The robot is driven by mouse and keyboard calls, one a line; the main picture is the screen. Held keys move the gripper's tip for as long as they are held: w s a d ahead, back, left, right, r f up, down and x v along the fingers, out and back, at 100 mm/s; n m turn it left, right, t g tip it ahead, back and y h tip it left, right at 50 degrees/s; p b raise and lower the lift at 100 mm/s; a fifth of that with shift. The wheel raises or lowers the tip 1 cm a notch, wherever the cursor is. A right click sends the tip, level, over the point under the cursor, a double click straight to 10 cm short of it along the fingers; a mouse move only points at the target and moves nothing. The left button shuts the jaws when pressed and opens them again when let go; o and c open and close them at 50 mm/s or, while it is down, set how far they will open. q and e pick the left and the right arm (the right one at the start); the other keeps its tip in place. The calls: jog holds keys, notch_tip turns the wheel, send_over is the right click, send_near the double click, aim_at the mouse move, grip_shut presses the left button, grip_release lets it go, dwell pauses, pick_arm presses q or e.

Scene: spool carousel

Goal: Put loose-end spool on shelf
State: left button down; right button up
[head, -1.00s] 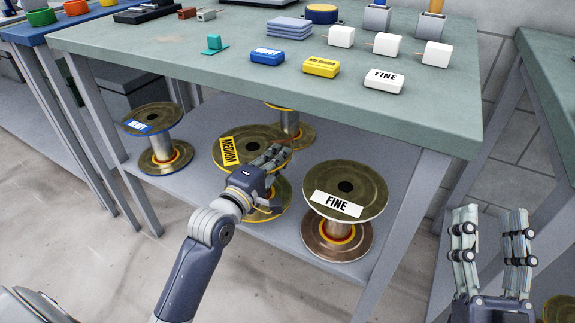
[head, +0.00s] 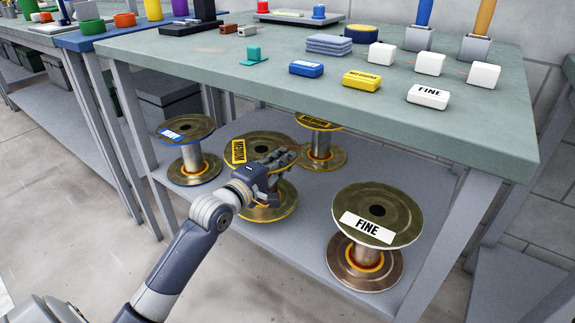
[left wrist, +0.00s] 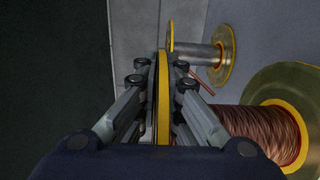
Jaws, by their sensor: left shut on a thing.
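The front MEDIUM spool (head: 247,147), with brass flanges and yellow rims, stands upright at the lower shelf (head: 300,235). I cannot tell whether its base touches the shelf. My left gripper (head: 284,158) reaches in from the left and is shut on its upper flange. In the left wrist view the gripper (left wrist: 162,84) has that yellow-rimmed flange (left wrist: 163,100) edge-on between its fingers. Copper winding (left wrist: 255,128) and the other flange show to the right. A short loose copper wire end (left wrist: 185,72) sticks out beside the fingers. My right gripper is out of view.
On the shelf, the FINE spool (head: 378,212) stands front right, a blue-labelled spool (head: 186,140) left and another MEDIUM spool (head: 320,140) behind. The table top (head: 270,95) lies above them. Bare shelf shows between the held spool and the FINE spool.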

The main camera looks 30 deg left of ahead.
pick_arm(q)
notch_tip(320, 180, down, 3)
jog(key=shift+r+b, duration=0.2)
jog(key=shift+b, duration=1)
jog(key=c, duration=2)
grip_release()
jog(key=shift+f, duration=0.45)
jog(key=shift+c, duration=0.2)
jog(key=shift+o, duration=1.4)
jog(key=shift+s+r, duration=0.1)
